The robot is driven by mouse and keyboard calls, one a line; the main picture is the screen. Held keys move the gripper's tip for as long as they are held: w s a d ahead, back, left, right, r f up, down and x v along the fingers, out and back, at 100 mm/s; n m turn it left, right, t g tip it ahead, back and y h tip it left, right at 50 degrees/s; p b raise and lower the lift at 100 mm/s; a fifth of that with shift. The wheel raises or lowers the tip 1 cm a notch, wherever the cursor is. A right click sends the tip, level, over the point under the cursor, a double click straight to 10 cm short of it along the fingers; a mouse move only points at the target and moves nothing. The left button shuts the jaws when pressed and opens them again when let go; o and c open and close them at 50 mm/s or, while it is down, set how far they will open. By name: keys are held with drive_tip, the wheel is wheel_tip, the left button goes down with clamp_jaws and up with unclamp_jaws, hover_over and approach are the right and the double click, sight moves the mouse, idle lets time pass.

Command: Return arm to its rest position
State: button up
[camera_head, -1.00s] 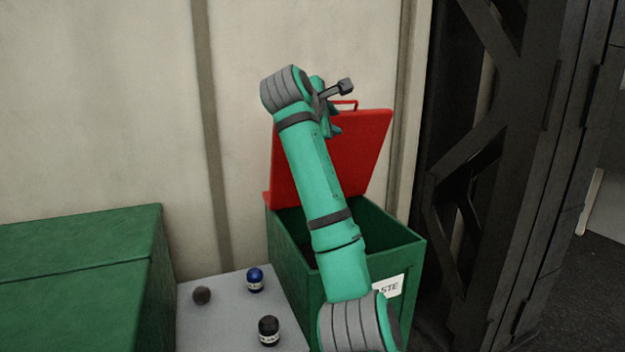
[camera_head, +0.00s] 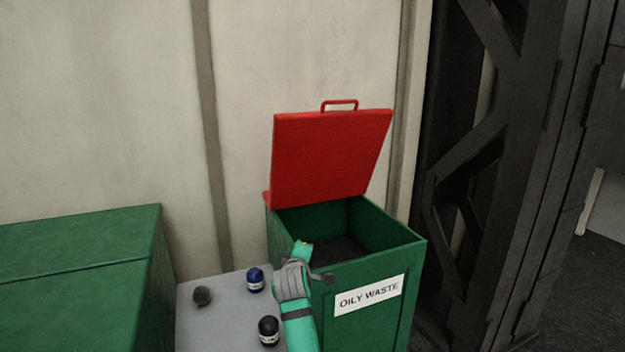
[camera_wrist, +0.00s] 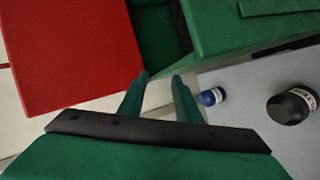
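My gripper (camera_wrist: 160,84) shows in the wrist view with its two fingers apart and nothing between them. In the head view my arm is folded low, and its wrist end is in front of the left front edge of the green oily waste bin (camera_head: 345,330). The bin's red lid (camera_head: 330,155) stands open, leaning back toward the wall. The lid also fills the upper left of the wrist view (camera_wrist: 70,55). The fingertips are largely hidden in the head view.
A grey table (camera_head: 215,325) left of the bin holds a blue bottle (camera_head: 255,280), a black bottle (camera_head: 268,331) and a dark round object (camera_head: 202,296). A green box (camera_head: 80,285) stands at far left. A black steel lattice (camera_head: 500,180) rises at right.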

drive_tip(key=s+a+f+m+y, duration=0.1)
drive_tip(key=s+a+f+m, duration=0.15)
drive_tip(key=s+f, duration=0.9)
drive_tip(key=s+a+f+m+y, duration=0.1)
drive_tip(key=s+f+m, duration=0.2)
drive_tip(key=s+f, duration=0.85)
drive_tip(key=s+f+m, duration=0.2)
drive_tip(key=s+f, duration=0.6)
drive_tip(key=s, duration=0.1)
drive_tip(key=s+d+m+t+h, duration=0.1)
drive_tip(key=s+d+m, duration=0.1)
drive_tip(key=s, duration=0.9)
drive_tip(key=s+d+m, duration=0.2)
drive_tip(key=s, duration=0.8)
drive_tip(key=s+d+r+m, duration=0.1)
drive_tip(key=s+r, duration=0.3)
drive_tip(key=s, duration=0.4)
drive_tip(key=s+d+r+m, duration=0.1)
drive_tip(key=s+d+r, duration=0.1)
drive_tip(key=s+r, duration=0.3)
drive_tip(key=s, duration=0.3)
drive_tip(key=shift+r+m+t+h, duration=0.3)
drive_tip(key=shift+m, duration=0.05)
